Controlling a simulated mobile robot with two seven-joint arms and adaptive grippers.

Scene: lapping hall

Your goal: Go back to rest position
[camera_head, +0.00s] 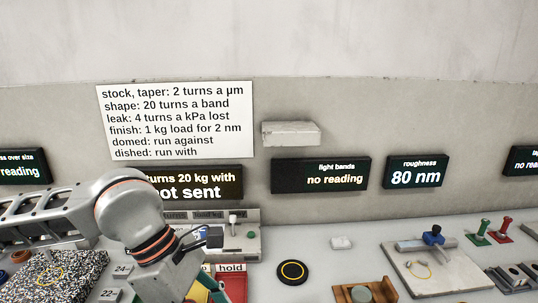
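My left arm (128,212) comes in from the left over the bench and bends down at its wrist (165,278). Its lower end runs to the bottom edge of the head view, and the fingertips cannot be made out, so I cannot tell whether that gripper is open or shut or holds anything. My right arm and gripper are not in view.
Below the wall displays, a control panel (247,240) stands close behind the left wrist.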

